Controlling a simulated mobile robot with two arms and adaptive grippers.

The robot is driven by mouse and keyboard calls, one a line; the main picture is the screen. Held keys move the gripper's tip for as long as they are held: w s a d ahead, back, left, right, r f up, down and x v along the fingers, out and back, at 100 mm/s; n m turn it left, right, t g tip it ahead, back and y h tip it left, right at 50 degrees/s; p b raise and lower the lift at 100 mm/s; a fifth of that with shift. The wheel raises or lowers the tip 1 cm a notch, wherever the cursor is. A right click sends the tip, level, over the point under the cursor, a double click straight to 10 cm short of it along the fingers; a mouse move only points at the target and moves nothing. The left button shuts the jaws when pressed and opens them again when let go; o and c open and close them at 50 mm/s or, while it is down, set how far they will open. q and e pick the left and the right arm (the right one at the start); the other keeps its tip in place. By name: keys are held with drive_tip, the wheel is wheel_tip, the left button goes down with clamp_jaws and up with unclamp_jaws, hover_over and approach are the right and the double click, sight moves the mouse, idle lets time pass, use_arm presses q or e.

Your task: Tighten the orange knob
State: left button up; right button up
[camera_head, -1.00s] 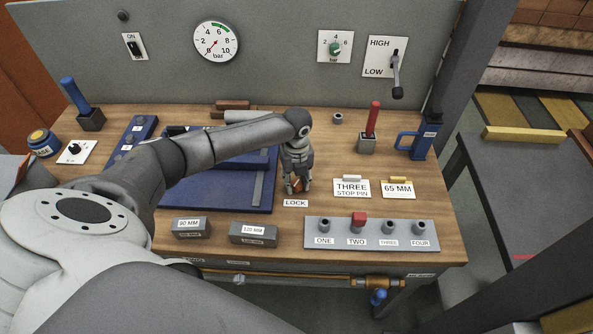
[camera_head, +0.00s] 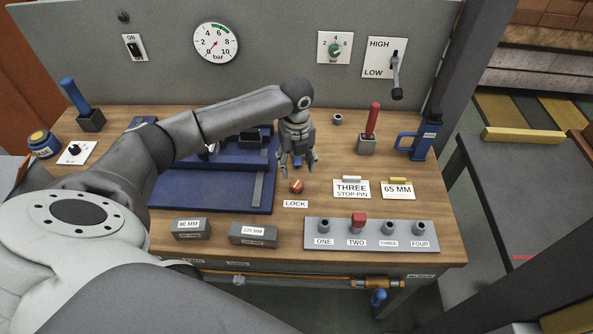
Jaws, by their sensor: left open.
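The orange knob (camera_head: 296,186) stands on the wooden bench at the right edge of the blue fixture, just behind the LOCK label (camera_head: 295,203). It is fully in sight and nothing touches it. My left gripper (camera_head: 297,170) hangs above and behind the knob, fingers pointing down and spread apart, with nothing held. A small blue part shows between or behind its fingers; I cannot tell what it belongs to. My right gripper is not in view.
The blue fixture (camera_head: 210,196) lies left of the knob, partly under my left arm. Grey blocks (camera_head: 252,234) and a socket strip (camera_head: 371,233) with a red-topped pin stand in front. Label cards (camera_head: 351,188) lie right. A red-handled tool (camera_head: 370,125) stands behind them.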

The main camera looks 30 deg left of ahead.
use_arm(q)
wheel_tip(320, 180, up, 4)
drive_tip(key=shift+f, duration=0.1)
idle(0.6)
